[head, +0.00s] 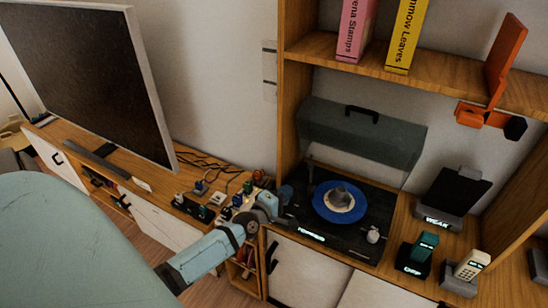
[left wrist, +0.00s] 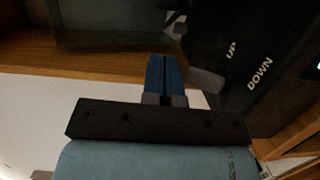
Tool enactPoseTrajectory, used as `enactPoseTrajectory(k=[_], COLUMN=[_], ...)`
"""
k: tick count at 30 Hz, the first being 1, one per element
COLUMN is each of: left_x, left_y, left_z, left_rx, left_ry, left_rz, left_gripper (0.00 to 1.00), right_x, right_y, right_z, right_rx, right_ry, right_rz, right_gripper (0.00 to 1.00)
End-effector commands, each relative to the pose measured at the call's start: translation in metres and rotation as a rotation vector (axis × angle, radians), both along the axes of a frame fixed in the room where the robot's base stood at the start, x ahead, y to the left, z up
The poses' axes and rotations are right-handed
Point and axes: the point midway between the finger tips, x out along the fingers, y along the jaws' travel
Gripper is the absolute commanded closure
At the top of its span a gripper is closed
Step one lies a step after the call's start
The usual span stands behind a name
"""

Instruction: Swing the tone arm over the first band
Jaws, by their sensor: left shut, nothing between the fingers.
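The record player (head: 353,243) is a black deck on the cabinet, with a blue record (head: 325,210) and a grey cone-shaped piece (head: 341,196) at its middle. Its grey-green lid (head: 350,138) stands raised behind. A thin pale upright part (head: 310,172) stands left of the record; I cannot tell whether it is the tone arm. My left gripper (head: 285,195) is at the deck's left edge, shut and empty. In the left wrist view its blue fingers (left wrist: 165,70) are together, beside a grey lever-like piece (left wrist: 206,80) near UP and DOWN lettering. Contact is unclear. My right gripper is out of view.
A shelf (head: 440,82) with books (head: 404,35) and an orange bracket (head: 505,60) hangs above the deck. A black stand (head: 455,190) and handsets (head: 471,265) are to the right. Small items (head: 205,213) and a large screen (head: 85,75) are left.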

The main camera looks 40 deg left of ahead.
Motion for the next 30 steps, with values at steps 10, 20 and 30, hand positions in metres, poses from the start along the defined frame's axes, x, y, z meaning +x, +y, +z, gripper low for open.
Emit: enactPoseTrajectory(k=[10, 20, 30], left_x=[0.034, 0.036, 0.047], left_y=[-0.026, -0.029, -0.049], left_z=[-0.001, -0.002, -0.001], left_rx=[0.0, 0.001, 0.0], left_ry=[0.001, 0.001, 0.001], left_rz=[0.001, 0.001, 0.0], left_gripper=[1.0, 1.0, 1.0], right_x=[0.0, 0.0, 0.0], right_y=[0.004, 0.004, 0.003], right_z=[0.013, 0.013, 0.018], right_rx=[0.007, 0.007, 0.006], right_ry=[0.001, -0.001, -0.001], right_rz=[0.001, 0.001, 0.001], right_gripper=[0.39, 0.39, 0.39])
